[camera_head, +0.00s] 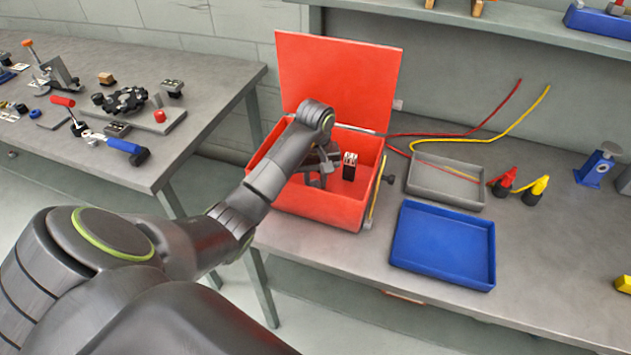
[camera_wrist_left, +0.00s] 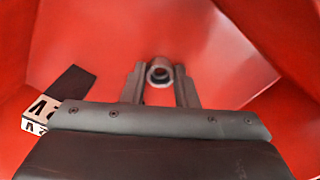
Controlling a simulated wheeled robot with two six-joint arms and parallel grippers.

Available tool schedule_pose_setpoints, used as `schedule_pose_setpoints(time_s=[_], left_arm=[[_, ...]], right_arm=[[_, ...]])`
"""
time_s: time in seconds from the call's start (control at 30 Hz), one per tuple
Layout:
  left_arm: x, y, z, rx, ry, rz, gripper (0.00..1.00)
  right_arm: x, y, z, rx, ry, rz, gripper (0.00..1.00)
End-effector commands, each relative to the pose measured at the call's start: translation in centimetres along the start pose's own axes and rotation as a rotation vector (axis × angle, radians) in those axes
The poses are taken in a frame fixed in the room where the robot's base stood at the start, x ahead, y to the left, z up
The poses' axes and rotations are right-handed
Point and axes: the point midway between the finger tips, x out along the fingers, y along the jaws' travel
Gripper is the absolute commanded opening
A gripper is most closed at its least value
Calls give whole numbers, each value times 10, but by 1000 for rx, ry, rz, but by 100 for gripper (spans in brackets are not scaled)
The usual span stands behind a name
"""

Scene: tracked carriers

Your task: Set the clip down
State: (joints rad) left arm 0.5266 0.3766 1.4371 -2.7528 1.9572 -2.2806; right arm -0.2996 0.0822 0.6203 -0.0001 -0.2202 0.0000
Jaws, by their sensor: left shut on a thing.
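My left gripper (camera_head: 319,179) reaches down into the open red box (camera_head: 335,212). In the left wrist view its two fingers (camera_wrist_left: 159,84) are shut on a small grey ring-shaped piece (camera_wrist_left: 159,67), which looks like the clip. The ring shows at the fingertips in front of the red box interior (camera_wrist_left: 115,40); I cannot tell whether it touches the floor of the box. In the head view the clip is too small or hidden to make out. My right gripper is not in view.
A black block with a silver, marked end (camera_head: 349,166) stands in the box beside the gripper; it also shows in the left wrist view (camera_wrist_left: 72,84). The box's raised lid (camera_head: 338,75) is behind. A blue tray (camera_head: 443,284) and grey tray (camera_head: 448,202) lie to the right.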

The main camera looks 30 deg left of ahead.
Motion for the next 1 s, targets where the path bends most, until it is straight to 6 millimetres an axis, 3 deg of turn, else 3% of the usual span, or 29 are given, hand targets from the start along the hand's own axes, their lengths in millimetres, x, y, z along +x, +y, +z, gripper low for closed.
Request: schedule_pose_setpoints(time_s=[0.3,0.33,0.5,1.0], left_arm=[[4,0,0,1,1,1,5],[3,0,0,1,1,1,28],[2,0,0,1,1,1,49],[-8,1,-1,1,3,2,49]], right_arm=[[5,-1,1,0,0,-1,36],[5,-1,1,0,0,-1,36],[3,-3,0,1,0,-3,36],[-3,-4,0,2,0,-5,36]])
